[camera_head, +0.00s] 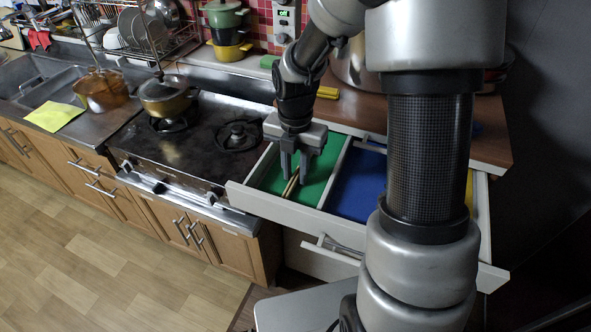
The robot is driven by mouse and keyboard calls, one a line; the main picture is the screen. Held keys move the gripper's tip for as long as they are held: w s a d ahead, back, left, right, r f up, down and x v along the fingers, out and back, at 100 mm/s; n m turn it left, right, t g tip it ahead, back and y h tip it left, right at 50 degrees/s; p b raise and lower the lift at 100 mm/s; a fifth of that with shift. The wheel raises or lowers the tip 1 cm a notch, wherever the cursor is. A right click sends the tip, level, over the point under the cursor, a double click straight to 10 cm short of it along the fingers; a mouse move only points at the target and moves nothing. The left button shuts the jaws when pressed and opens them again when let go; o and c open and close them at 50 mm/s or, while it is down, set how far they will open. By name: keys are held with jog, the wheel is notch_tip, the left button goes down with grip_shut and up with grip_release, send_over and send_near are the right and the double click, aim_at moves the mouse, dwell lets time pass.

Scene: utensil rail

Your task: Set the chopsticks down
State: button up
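The chopsticks (291,186) are a thin, light brown pair at the green-bottomed compartment (322,168) of the open white drawer. They slant at the tips of my gripper (295,178), partly hidden by its fingers. My gripper points down into this compartment, and a gap shows between its two grey fingers. I cannot tell whether the chopsticks touch the fingers or the compartment floor.
A blue compartment (356,185) lies to the right in the same drawer, partly behind my arm. The stove (190,150) with a lidded pot (166,97) stands to the left.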

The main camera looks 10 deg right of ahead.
jog(key=shift+o, duration=0.9)
